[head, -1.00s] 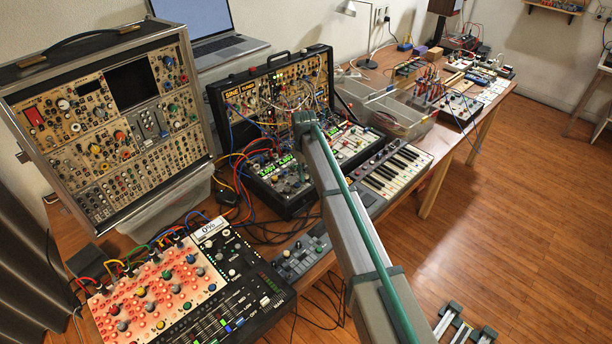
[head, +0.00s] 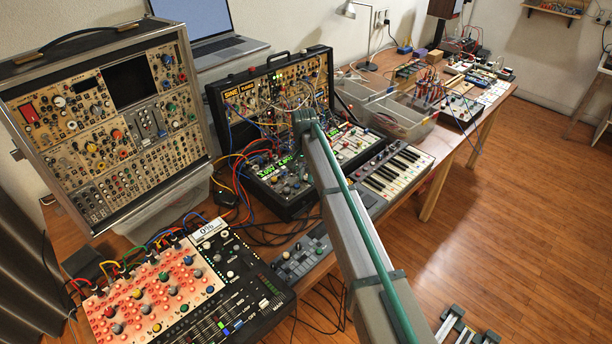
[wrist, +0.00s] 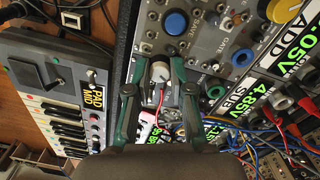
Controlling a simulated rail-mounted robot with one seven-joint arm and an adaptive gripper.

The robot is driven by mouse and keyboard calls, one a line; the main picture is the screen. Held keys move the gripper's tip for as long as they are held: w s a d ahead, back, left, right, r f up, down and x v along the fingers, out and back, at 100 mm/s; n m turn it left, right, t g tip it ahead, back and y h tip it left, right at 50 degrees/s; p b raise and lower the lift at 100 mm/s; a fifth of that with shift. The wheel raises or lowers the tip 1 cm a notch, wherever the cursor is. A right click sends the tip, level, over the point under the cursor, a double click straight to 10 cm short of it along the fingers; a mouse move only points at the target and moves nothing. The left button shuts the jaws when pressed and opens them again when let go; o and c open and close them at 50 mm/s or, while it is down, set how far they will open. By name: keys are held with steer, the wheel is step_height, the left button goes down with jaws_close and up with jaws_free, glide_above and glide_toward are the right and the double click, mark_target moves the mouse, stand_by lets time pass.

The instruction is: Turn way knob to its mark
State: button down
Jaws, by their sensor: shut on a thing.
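In the wrist view, a small pale grey-white knob (wrist: 160,72) stands on a grey module panel (wrist: 152,22). My gripper (wrist: 158,66) has one green finger on each side of it and is shut on it. The fingers partly cover the knob's sides. No "way" label or mark can be read beside the knob. In the head view, my arm reaches over the black synth case (head: 262,84) and hides the gripper and the knob.
A large blue knob (wrist: 176,22) sits just above the held knob, and a smaller blue one (wrist: 242,57) to its right. Patch cables (wrist: 244,138) crowd the lower right. A small keyboard (wrist: 50,85) lies to the left. A tall beige synth case (head: 100,150) stands at the left.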

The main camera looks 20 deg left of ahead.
mark_target(305, 176)
steer(key=shift+m, duration=1.2)
steer(key=c, duration=1.3)
jaws_free()
steer(key=shift+r, duration=0.15)
step_height(305, 176, up, 12)
steer(key=shift+a, duration=0.2)
steer(key=shift+f, duration=0.2)
